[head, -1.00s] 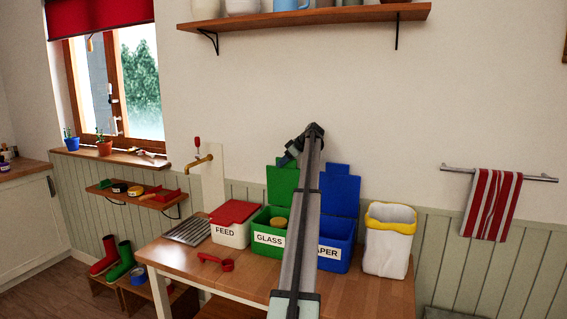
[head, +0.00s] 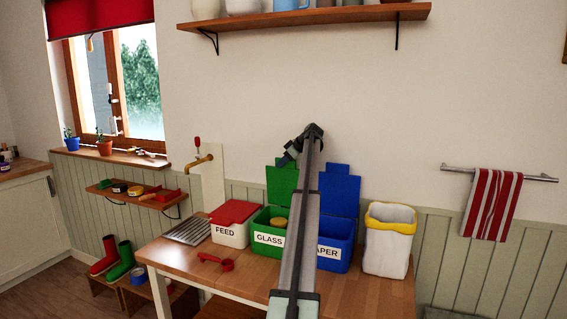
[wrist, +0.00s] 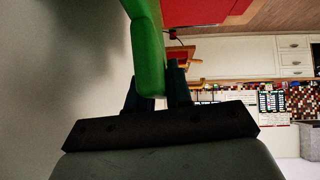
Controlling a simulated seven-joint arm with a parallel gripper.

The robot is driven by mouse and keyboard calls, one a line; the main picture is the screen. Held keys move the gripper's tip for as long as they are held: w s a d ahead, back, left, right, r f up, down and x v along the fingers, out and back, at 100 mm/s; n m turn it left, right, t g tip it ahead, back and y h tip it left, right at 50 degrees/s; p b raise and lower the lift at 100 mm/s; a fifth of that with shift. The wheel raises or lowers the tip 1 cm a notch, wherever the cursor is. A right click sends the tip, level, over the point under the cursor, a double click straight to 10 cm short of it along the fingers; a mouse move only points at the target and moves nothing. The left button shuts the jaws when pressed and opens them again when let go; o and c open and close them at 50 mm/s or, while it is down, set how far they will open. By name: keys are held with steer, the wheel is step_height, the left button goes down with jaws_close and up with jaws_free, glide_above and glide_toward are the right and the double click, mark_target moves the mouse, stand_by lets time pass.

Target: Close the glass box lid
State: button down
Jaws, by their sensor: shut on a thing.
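The green glass box (head: 268,241), labelled GLASS, stands on the wooden table with a round yellowish thing (head: 279,222) showing in its opening. Its green lid (head: 279,188) stands open, upright at the back by the wall. My gripper (head: 288,156) is at the top edge of the lid; my arm hides the lid's right side and part of the box. In the wrist view, my gripper (wrist: 155,84) has one finger on each side of the green lid (wrist: 149,50) and is shut on it.
The blue paper box (head: 337,243) stands right of the green box, its blue lid (head: 339,192) open. The red-lidded feed box (head: 231,233) is on the left, a white bin with a yellow rim (head: 390,220) on the right. A red scoop (head: 214,261) lies in front.

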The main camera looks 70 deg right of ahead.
steer(key=a+f+n+t+h, duration=0.15)
steer(key=a+f+h, duration=0.3)
steer(key=a, duration=0.45)
steer(key=a+f+n+h, duration=0.3)
steer(key=a+f, duration=0.3)
steer(key=a, duration=0.3)
step_height(320, 180, down, 9)
steer(key=a+n+h, duration=0.1)
steer(key=a, duration=0.1)
steer(key=shift+a, duration=0.35)
steer(key=shift+h, duration=0.25)
